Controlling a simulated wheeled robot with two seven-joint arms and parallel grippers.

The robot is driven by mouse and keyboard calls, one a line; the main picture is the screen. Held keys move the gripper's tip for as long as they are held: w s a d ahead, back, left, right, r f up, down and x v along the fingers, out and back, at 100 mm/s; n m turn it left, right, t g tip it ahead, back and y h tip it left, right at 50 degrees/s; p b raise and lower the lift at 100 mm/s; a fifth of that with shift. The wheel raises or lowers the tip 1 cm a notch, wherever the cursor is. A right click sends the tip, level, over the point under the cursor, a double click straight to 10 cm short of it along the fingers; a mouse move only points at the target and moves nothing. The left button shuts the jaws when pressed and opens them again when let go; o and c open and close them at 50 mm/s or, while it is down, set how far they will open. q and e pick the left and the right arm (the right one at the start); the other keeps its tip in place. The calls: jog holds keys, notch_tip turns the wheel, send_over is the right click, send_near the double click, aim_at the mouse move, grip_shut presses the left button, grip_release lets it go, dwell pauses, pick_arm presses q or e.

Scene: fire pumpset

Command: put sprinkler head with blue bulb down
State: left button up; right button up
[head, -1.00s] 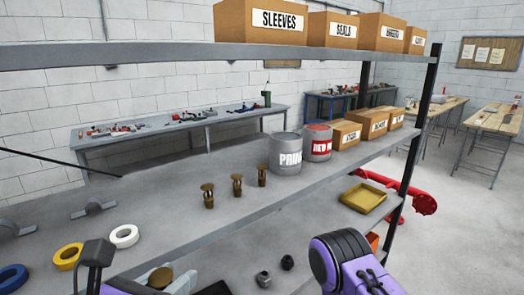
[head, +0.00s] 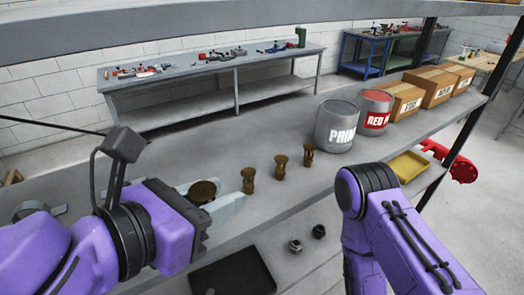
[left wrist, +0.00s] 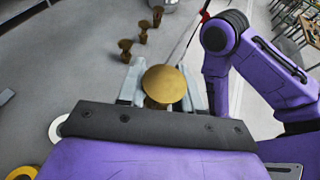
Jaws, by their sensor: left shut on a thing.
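A brass sprinkler head (head: 203,192) with a round flat top is held between the pale fingers of my left gripper (head: 207,197). The left wrist view shows its brass disc (left wrist: 164,83) between the two fingers (left wrist: 161,92). Its bulb is hidden, so I cannot tell the colour. The gripper is over the grey shelf (head: 300,200), at the left end of a row of three brass sprinkler heads: a near one (head: 248,180), a middle one (head: 280,167) and a far one (head: 309,155). I cannot tell whether the held head touches the shelf. My right gripper is out of view.
A grey paint can (head: 336,128) and a red-labelled can (head: 376,108) stand beyond the row, with boxes (head: 430,88) farther along. Two dark fittings (head: 295,245) lie nearer. A black tray (head: 235,275) is at the front. A yellow tray (head: 409,166) sits at right.

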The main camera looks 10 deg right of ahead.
aim_at(212, 189)
pick_arm(q)
jog(key=shift+w+a+f+p, duration=0.1)
jog(key=shift+w+f+p, duration=0.05)
jog(key=shift+w+p, duration=0.5)
jog(key=shift+w+f, duration=0.5)
jog(key=shift+w, duration=0.35)
jog(key=w+f+b, duration=0.2)
jog(key=w, duration=0.1)
jog(key=w+f+b, duration=0.1)
jog(key=w+b, duration=0.1)
jog(key=shift+w+f, duration=0.15)
jog(key=shift+f, duration=0.2)
jog(key=w+f, duration=0.4)
jog(key=shift+w+f+b, duration=0.25)
jog(key=shift+w+b, duration=0.05)
jog(key=shift+w, duration=0.1)
notch_tip(212, 189, down, 2)
jog(key=shift+f, duration=0.25)
jog(key=shift+w+f, duration=0.2)
jog(key=shift+f, duration=0.25)
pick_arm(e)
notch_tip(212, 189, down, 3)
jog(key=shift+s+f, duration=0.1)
pick_arm(q)
jog(key=shift+s+f, duration=0.1)
jog(key=shift+f, duration=0.05)
jog(key=o, duration=1)
